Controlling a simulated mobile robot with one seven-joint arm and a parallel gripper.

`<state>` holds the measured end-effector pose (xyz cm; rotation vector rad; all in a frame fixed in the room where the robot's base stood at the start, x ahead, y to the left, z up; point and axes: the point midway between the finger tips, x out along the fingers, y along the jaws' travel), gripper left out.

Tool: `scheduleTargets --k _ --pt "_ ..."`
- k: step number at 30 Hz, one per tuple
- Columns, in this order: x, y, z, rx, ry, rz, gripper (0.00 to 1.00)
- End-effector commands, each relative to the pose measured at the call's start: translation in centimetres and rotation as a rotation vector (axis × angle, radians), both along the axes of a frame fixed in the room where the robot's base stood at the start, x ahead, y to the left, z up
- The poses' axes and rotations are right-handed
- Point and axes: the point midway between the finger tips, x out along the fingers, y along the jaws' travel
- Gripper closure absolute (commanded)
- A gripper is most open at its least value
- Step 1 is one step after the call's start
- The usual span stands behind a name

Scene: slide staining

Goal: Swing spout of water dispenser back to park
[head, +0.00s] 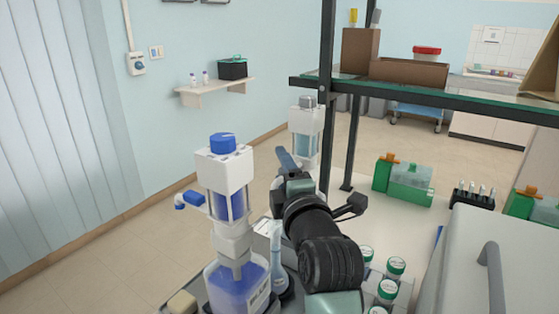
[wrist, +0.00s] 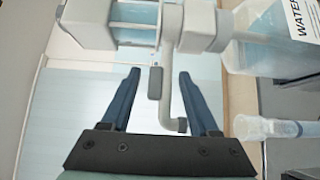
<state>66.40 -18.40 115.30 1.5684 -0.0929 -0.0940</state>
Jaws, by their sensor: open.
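The water dispenser has a grey cap and pale body (head: 306,130) in the head view, behind my gripper; its lower part is hidden there. In the wrist view its pump body (wrist: 133,22) is at the top, and its bottle labelled WATER (wrist: 262,40) is at upper right. Its grey spout (wrist: 167,100) reaches down the picture and ends in a bent tip. A short grey piece (wrist: 155,83) hangs beside it. My gripper (wrist: 158,74) is open, with blue fingers either side of the spout and the short piece. The right finger appears close to the spout; contact cannot be told.
A blue-capped dispenser (head: 225,175) with a blue spout stands left of my arm. A clear wash bottle (head: 279,262) stands near my arm. Green-capped jars (head: 388,290) are at right. A dark shelf post (head: 326,100) rises behind my gripper.

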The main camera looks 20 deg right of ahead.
Motion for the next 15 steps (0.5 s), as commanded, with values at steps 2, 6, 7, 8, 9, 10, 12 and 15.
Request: scheduleTargets --k 2,6,7,8,9,10,12,15 --pt "1.0 -0.1 0.1 0.000 0.000 0.001 0.39" --pt "2.1 -0.2 0.1 0.000 -0.001 0.000 0.39" --pt "2.2 -0.3 0.1 0.000 -0.001 0.000 0.39" --pt "2.3 -0.3 0.1 0.001 -0.001 0.000 0.39" --pt "2.4 -0.3 0.0 0.001 -0.001 0.000 0.39" --pt "2.5 -0.3 0.0 0.001 -0.001 0.000 0.39" --pt "2.6 -0.3 0.1 0.001 -0.001 0.000 0.39" --pt "2.6 -0.3 0.0 0.001 -0.001 0.000 0.39"
